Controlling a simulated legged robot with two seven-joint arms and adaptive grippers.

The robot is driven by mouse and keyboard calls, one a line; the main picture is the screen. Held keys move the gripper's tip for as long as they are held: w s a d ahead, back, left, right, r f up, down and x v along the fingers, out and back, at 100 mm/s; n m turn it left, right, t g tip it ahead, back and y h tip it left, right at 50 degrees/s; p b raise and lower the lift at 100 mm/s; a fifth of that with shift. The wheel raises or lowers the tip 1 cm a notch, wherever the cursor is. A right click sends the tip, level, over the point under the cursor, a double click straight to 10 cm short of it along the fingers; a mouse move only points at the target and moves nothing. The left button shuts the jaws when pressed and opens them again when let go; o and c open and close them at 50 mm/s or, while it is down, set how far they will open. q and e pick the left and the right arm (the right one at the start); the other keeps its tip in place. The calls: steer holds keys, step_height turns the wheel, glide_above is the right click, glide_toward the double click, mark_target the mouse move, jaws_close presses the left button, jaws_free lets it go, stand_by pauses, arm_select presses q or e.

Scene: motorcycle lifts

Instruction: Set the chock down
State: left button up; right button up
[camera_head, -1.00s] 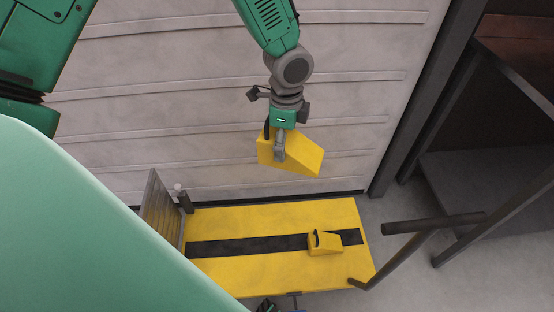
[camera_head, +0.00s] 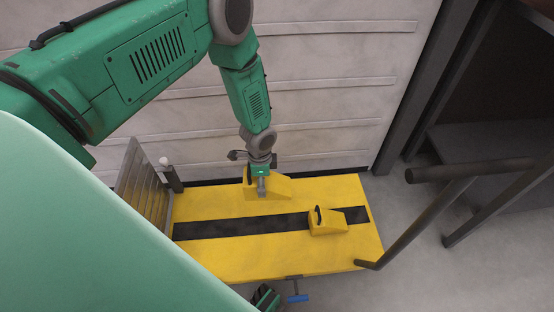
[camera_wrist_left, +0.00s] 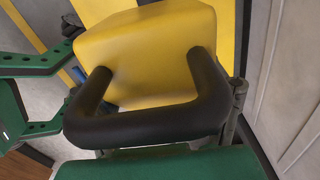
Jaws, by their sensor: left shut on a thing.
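My left gripper (camera_head: 262,188) is shut on a yellow wedge-shaped chock (camera_head: 281,187). In the head view this chock is at the far edge of the yellow lift platform (camera_head: 215,262); I cannot tell whether it touches the platform. The left wrist view shows the held chock's yellow body (camera_wrist_left: 150,45) and its thick black handle (camera_wrist_left: 150,122) up close. A second yellow chock (camera_head: 328,224) with a black handle sits on the platform's dark strip, nearer and to the right. A small green and dark part (camera_head: 265,297) at the bottom edge may be my right gripper; its jaws are unclear.
A grey upright plate (camera_head: 147,185) stands at the platform's left end. A dark bar (camera_head: 470,170) and sloping post rise at its right. A ribbed wall (camera_head: 330,95) is close behind. A blue-handled part (camera_head: 297,298) shows in front. The platform's near side is clear.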

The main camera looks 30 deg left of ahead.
arm_select(q)
steer(key=shift+n, duration=0.5)
steer(key=s+a+f+b, duration=0.1)
steer(key=f+b, duration=0.1)
steer(key=f, duration=0.5)
steer(key=s+a+f+b, duration=0.1)
steer(key=f+b, duration=0.2)
steer(key=f, duration=0.3)
steer(key=s+a+f+b, duration=0.1)
steer(key=s+f+b, duration=0.1)
steer(key=f, duration=0.5)
steer(key=shift+a+f+b, duration=0.3)
steer(key=shift+a+b, duration=0.05)
steer(key=shift+b, duration=0.05)
step_height(320, 180, down, 4)
steer(key=shift+f+b, duration=0.1)
steer(key=shift+b, duration=1)
steer(key=o, duration=1.8)
